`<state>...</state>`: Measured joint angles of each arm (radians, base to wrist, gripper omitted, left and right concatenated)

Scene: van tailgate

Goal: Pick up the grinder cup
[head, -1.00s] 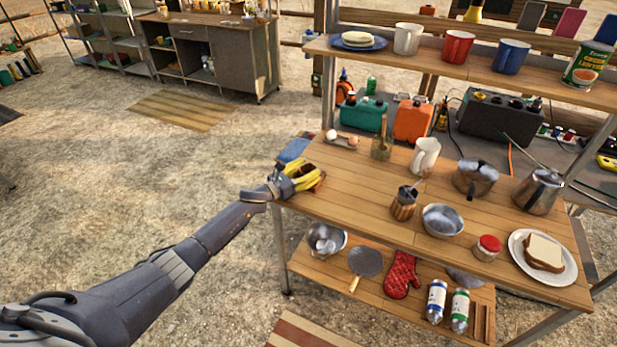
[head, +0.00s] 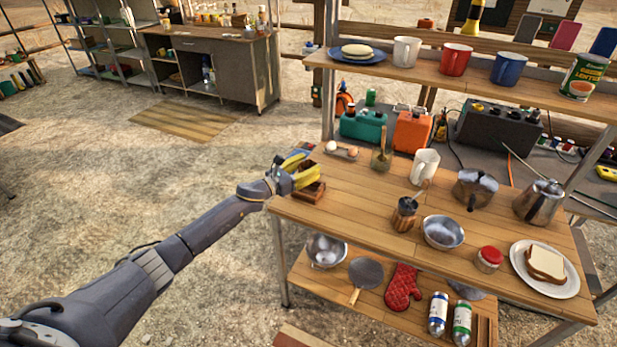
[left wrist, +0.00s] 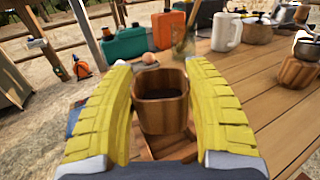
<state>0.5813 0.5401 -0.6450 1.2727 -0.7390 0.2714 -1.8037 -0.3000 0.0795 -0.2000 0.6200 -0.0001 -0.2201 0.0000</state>
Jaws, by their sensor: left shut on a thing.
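The grinder cup (left wrist: 161,112) is a small brown wooden cup with a dark inside. In the left wrist view it sits upright between the two yellow fingers of my left gripper (left wrist: 160,115), which is shut on it. In the head view my left gripper (head: 303,176) is over the table's left corner, and the fingers mostly hide the cup. A brown wooden tray or box (head: 312,194) lies just below the gripper. The grinder (head: 404,216), with a wooden body and dark top, stands farther right on the table. My right gripper is not in view.
On the wooden table (head: 345,205) stand a white mug (head: 425,167), a metal bowl (head: 443,232), a red-lidded jar (head: 488,260) and a plate with a sandwich (head: 545,268). Eggs (head: 331,147) lie behind the gripper. The ground left of the table is open.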

